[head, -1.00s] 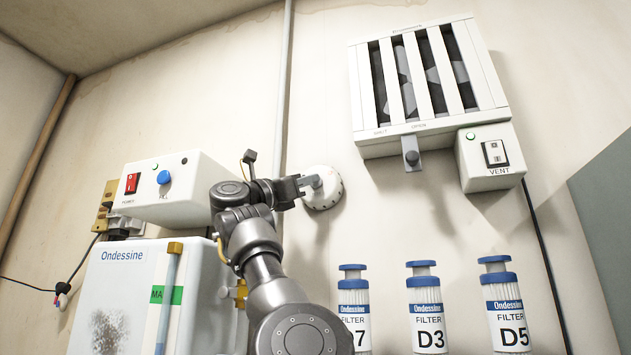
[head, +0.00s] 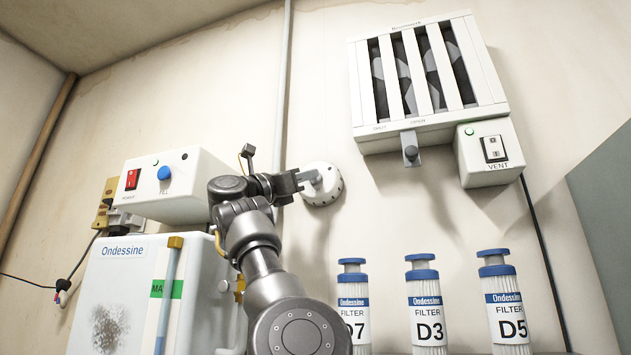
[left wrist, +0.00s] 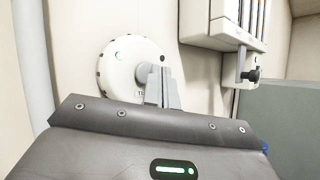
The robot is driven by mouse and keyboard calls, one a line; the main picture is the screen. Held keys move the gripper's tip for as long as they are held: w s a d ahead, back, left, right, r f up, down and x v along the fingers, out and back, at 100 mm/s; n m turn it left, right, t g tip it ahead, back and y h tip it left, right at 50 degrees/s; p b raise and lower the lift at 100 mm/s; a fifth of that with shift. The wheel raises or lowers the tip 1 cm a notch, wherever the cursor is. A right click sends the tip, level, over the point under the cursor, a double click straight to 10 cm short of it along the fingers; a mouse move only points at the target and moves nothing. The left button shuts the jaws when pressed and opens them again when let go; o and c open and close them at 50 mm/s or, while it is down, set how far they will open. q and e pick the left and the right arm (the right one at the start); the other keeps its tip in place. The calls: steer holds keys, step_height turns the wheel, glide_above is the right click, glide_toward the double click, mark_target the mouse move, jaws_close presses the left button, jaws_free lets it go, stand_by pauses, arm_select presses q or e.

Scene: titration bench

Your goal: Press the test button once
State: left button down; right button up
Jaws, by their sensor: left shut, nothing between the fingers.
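A round white unit with a notched rim (head: 331,194) is fixed to the wall. It also shows in the left wrist view (left wrist: 112,75), with a small green light and a partly covered label that starts "TE". A dark grey round part (left wrist: 141,72) on its face, which may be the test button, is partly hidden by my fingers. My left gripper (head: 312,178) is shut and empty, its fingertips at the unit's face. In the left wrist view the fingers (left wrist: 162,88) overlap the face; I cannot tell whether they touch it. My right gripper is not in view.
A white box (head: 185,205) with a red switch and a blue knob is at the left. A louvred vent (head: 385,140) with a lever and a vent switch box (head: 475,175) are at the upper right. Several filter cartridges (head: 429,320) stand below. Wall between is clear.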

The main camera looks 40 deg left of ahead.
arm_select(q)
steer(key=shift+s+d, duration=0.1)
steer(key=shift+s, duration=0.2)
steer(key=s+b, duration=0.1)
steer(key=s+d+b, duration=0.1)
steer(key=s, duration=0.1)
steer(key=s+b, duration=0.1)
steer(key=shift+s+d, duration=0.3)
stand_by(0.9)
